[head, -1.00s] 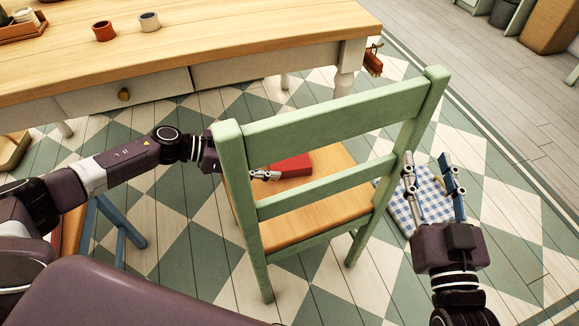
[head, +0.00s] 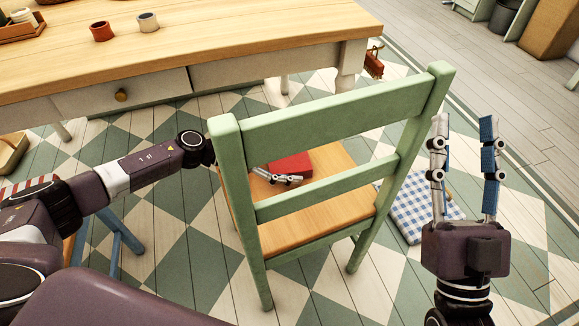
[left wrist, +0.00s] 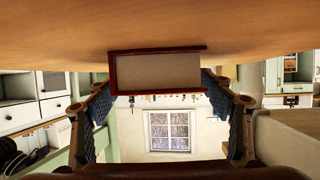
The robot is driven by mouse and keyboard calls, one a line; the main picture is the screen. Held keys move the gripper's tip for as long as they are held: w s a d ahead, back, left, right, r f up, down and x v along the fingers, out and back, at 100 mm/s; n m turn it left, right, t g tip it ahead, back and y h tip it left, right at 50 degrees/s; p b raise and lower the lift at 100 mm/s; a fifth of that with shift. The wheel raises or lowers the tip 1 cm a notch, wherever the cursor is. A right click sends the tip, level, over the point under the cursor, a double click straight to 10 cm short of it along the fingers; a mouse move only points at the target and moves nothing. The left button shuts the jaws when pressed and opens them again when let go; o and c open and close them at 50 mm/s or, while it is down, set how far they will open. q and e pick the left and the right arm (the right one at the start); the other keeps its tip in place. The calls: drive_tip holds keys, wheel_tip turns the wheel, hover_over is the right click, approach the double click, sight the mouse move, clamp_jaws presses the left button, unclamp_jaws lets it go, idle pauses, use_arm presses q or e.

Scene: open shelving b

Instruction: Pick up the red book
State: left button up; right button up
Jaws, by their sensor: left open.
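The red book (head: 291,166) lies flat on the wooden seat of the green chair. In the left wrist view the book (left wrist: 155,72) shows end-on, with its pale page block between dark red covers, against the seat surface. My left gripper (head: 280,178) reaches in behind the chair back and is open. In the head view its visible finger is at the book's near side, and the rest is hidden by the chair back. In the left wrist view its two fingers stand on either side of the book. My right gripper (head: 463,150) is open and empty, right of the chair.
The green chair's back (head: 340,108) and slats stand between the head camera and the seat. A wooden table (head: 200,50) with cups is behind. A blue checked cushion (head: 412,215) lies on the floor at right; a blue stool (head: 122,235) is at left.

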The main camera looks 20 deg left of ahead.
use_arm(q)
drive_tip(key=c, duration=1.2)
drive_tip(key=shift+c, duration=0.8)
drive_tip(key=shift+r, duration=0.2)
